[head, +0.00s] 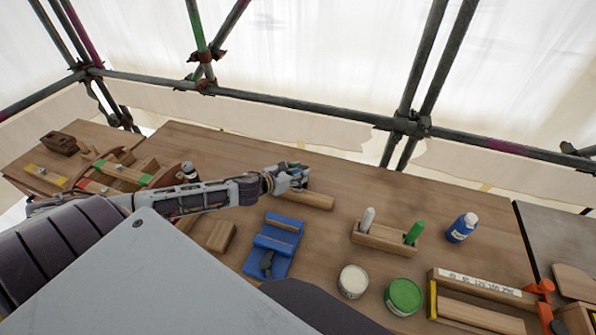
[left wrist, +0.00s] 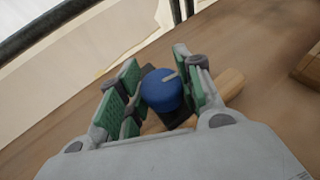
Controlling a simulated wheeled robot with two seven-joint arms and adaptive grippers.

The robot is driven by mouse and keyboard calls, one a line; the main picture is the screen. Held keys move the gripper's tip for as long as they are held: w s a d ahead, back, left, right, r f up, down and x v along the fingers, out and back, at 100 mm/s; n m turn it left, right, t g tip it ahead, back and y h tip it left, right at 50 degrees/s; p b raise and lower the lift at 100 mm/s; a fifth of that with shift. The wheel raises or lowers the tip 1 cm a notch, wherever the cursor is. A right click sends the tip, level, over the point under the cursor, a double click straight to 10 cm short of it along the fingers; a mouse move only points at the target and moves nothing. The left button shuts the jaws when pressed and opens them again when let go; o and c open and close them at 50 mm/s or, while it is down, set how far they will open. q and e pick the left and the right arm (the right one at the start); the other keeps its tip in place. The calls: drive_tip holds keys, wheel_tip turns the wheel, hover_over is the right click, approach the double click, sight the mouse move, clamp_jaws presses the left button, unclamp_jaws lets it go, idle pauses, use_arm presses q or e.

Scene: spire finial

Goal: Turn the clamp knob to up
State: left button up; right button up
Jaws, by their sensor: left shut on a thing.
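The clamp knob (left wrist: 162,90) is a blue round cap with a pale grey pointer mark on top, seen in the left wrist view. The mark runs toward the right finger pad there. My left gripper (left wrist: 155,95) has its green-padded fingers on either side of the knob and is shut on it. In the head view my left gripper (head: 292,178) is at the far end of a wooden bar (head: 308,201) and largely hides the knob. A dark block shows just beneath the knob in the wrist view. My right gripper is in neither view.
A blue fixture (head: 273,246) stands nearer on the bench. To the right are a wooden holder (head: 383,238) with white and green sticks, a blue bottle (head: 462,228), a white tin (head: 353,281) and a green tin (head: 403,297). Scaffold poles run behind the bench.

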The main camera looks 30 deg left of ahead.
use_arm(q)
drive_tip(key=shift+r+n+t+y+p, duration=0.15)
drive_tip(key=shift+n+t+y+p, duration=0.15)
drive_tip(key=shift+n+y+p, duration=1.05)
drive_tip(key=shift+n+y, duration=1.35)
drive_tip(key=shift+y, duration=0.4)
drive_tip(key=shift+n+g+y, duration=0.7)
drive_tip(key=shift+n+y, duration=0.5)
drive_tip(key=shift+n+g+y, duration=0.7)
drive_tip(key=shift+n+y, duration=0.5)
drive_tip(key=n+g+y, duration=0.3)
drive_tip(key=n, duration=0.1)
drive_tip(key=shift+g+y, duration=0.4)
drive_tip(key=n+g, duration=0.2)
drive_tip(key=n+g+y, duration=0.1)
drive_tip(key=n+g, duration=0.2)
drive_tip(key=shift+y, duration=0.3)
drive_tip(key=shift+n+g, duration=1.8)
drive_tip(key=shift+g, duration=0.5)
drive_tip(key=shift+n+g+h, duration=0.5)
drive_tip(key=shift+n+g, duration=0.9)
drive_tip(key=shift+n+g+h, duration=0.6)
drive_tip(key=shift+n+g, duration=0.6)
drive_tip(key=shift+g, duration=0.1)
